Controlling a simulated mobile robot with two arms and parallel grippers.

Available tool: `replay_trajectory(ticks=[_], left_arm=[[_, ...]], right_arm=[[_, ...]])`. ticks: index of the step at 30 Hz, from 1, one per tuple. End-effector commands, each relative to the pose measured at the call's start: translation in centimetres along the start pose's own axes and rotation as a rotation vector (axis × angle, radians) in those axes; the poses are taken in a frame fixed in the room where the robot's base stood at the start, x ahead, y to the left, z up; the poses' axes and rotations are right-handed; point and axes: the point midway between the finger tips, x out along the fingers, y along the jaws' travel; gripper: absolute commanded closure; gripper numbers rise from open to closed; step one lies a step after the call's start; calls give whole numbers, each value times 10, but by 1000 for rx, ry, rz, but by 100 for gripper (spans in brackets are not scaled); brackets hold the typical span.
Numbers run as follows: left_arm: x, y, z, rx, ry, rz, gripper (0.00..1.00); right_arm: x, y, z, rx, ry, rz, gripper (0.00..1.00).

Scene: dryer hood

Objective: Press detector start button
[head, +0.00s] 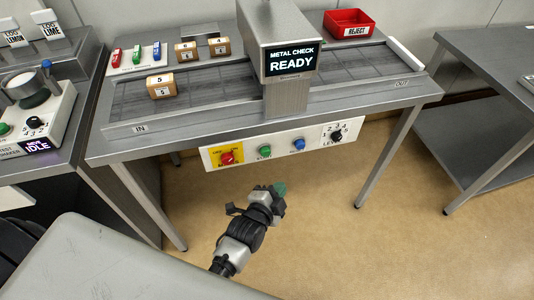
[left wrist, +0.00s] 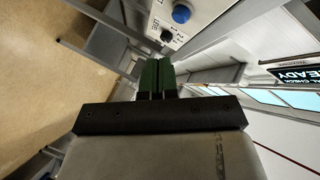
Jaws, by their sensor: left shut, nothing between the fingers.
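The metal detector (head: 280,45) stands over the conveyor, and its screen (head: 292,60) reads "METAL CHECK READY". A white control panel (head: 281,146) hangs on the table's front. It carries a red knob (head: 227,158) on yellow, a green button (head: 265,152), a blue button (head: 298,145) and a black level knob (head: 336,136). The small button labels are hard to read. My left gripper (head: 279,189) is shut and empty, below and apart from the panel. In the left wrist view its green fingertips (left wrist: 157,74) point toward the panel, where the blue button (left wrist: 181,14) shows. My right gripper is not in view.
Numbered boxes (head: 161,86) sit on the conveyor and behind it. A red reject bin (head: 349,22) is at the back right. A side bench with a device (head: 36,112) reading "IDLE" stands left, another table (head: 497,75) right. The floor below the panel is clear.

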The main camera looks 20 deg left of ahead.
Motion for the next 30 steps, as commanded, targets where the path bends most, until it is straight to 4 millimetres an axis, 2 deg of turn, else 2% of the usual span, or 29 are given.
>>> replay_trajectory(ticks=[5,17,24,30], left_arm=[[6,-2,5,0,0,0,100],[43,-28,33,2,0,-1,100],[58,-41,43,1,0,1,100],[62,-44,45,-1,0,2,100]], right_arm=[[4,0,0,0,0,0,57],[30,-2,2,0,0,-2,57],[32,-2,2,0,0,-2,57],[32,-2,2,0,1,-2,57]])
